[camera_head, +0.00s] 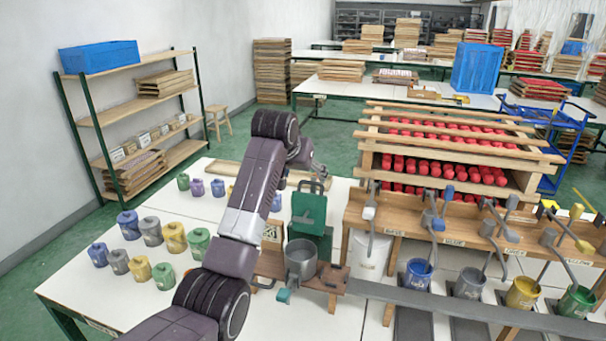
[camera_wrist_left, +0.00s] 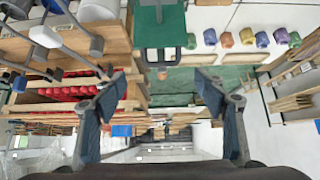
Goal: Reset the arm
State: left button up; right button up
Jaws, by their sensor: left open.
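My left arm reaches up through the middle of the head view, and its gripper (camera_head: 312,172) is partly hidden behind the wrist, above the white table (camera_head: 90,290). In the left wrist view, which appears upside down, the two dark fingers of this gripper (camera_wrist_left: 158,88) stand wide apart with nothing between them. The green upright board (camera_head: 309,208) is below the gripper in the head view. A grey pot (camera_head: 300,259) stands on a small wooden stand (camera_head: 334,281), close to the arm and apart from the gripper. My right gripper is not seen.
Several coloured cups (camera_head: 174,238) stand left of the arm. A wooden rack with red pieces (camera_head: 455,148) stands behind on the right. Paint buckets (camera_head: 418,278) and ladles (camera_head: 437,223) stand at a wooden holder on the right. Shelves (camera_head: 130,112) line the left wall.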

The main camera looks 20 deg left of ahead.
aim_at(280, 292)
pick_arm(q)
jog(key=shift+f, duration=0.1)
